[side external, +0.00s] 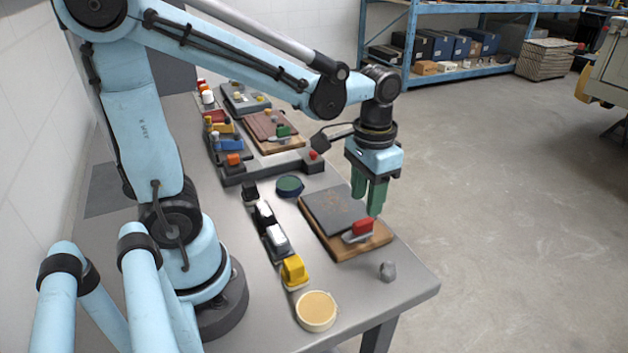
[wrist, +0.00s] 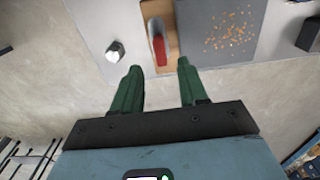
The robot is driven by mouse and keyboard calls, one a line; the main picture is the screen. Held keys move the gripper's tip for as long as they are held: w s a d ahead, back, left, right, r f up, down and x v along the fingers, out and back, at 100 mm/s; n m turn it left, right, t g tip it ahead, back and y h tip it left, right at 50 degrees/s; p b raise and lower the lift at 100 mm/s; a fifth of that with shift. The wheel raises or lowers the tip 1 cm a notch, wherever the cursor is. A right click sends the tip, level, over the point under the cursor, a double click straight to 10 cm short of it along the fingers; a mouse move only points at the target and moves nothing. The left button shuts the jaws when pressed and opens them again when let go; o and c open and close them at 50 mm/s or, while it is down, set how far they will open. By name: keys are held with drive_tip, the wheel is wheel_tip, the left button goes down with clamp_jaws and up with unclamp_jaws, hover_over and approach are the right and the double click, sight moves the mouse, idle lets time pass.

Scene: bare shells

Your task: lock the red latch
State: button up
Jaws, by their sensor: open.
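The red latch (side external: 361,228) sits on a wooden board (side external: 345,246) near the front right corner of the table. A dark grey slab (side external: 335,210) covers most of the board beside the latch. My gripper (side external: 370,212) has green fingers pointing down, just above and behind the latch in the side view. In the wrist view my gripper (wrist: 160,68) is open, with a wide empty gap between the fingers.
A small grey hex piece (side external: 388,271) stands right of the board. A yellow block (side external: 293,272), a round tan-topped container (side external: 316,311) and white switches (side external: 277,237) stand left of it. More boards with coloured parts fill the table's far end.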

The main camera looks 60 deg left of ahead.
sight(364, 221)
drive_tip(key=shift+f, duration=2.65)
clamp_jaws()
